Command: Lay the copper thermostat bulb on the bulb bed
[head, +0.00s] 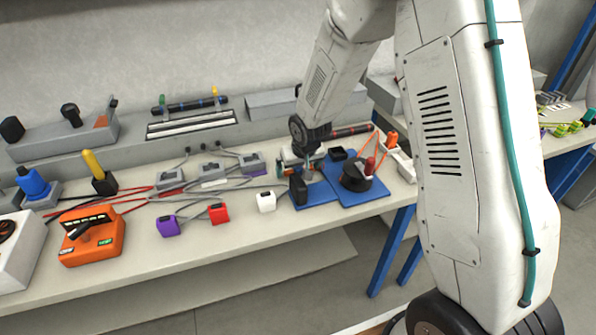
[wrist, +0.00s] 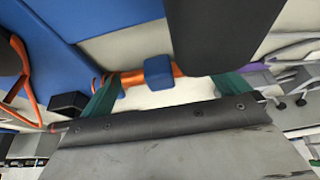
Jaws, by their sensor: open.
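My gripper (head: 312,168) is low over the bench at the blue mats in the head view. In the wrist view its two green fingers (wrist: 168,82) are spread apart. A copper-orange rod (wrist: 193,73), which looks like the thermostat bulb, runs crosswise by the fingertips. A small blue block (wrist: 158,72) sits across its middle, and a pale surface lies below. I cannot tell whether the fingers touch the rod. I cannot make out the bulb bed for certain, and my arm and gripper crowd this spot in the head view.
A black block (head: 298,190) stands close to my gripper, and a dark block fills the upper wrist view (wrist: 225,30). A round black device (head: 355,178) sits on a blue mat (head: 368,197). A white block (head: 266,201), red block (head: 218,212) and cables lie left.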

